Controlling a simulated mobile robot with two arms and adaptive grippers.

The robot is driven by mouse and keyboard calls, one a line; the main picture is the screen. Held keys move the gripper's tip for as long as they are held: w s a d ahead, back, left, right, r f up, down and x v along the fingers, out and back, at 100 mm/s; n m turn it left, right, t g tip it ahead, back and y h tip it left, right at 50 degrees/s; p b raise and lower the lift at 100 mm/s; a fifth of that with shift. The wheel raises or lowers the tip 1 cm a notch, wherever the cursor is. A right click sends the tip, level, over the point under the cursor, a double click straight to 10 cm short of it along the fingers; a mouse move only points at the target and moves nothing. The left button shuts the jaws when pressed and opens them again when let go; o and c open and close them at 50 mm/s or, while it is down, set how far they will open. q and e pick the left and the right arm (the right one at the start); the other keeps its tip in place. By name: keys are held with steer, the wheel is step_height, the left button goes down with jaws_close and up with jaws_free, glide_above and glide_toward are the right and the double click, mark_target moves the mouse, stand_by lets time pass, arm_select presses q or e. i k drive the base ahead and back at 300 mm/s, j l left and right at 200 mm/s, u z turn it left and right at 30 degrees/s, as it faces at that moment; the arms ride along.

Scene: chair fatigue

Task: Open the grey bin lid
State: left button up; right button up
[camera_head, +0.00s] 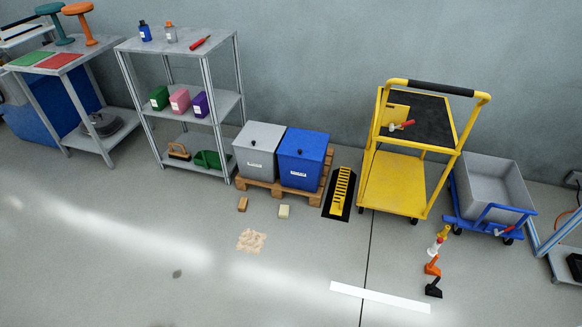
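The grey bin (255,165) stands on a wooden pallet (262,188) near the back wall, left of the blue bin (300,172). Its grey lid (260,136) lies flat on top, closed, with a small dark knob (252,143) near the front edge. The blue bin beside it also has its lid on, with a dark knob. Neither of my grippers shows in the head view.
A grey shelf rack (183,100) stands left of the pallet. A yellow-black ramp (340,193) and a yellow cart (393,183) stand to the right. Two small blocks (284,211) (242,204) and a beige spill (251,241) lie in front; the floor nearer me is mostly clear.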

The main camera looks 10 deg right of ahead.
mark_target(257, 136)
steer(key=i+j+z, duration=0.1)
steer(key=i, duration=0.35)
steer(key=i+j, duration=0.1)
steer(key=i, duration=0.35)
steer(key=i+j+z, duration=0.15)
steer(key=i, duration=0.25)
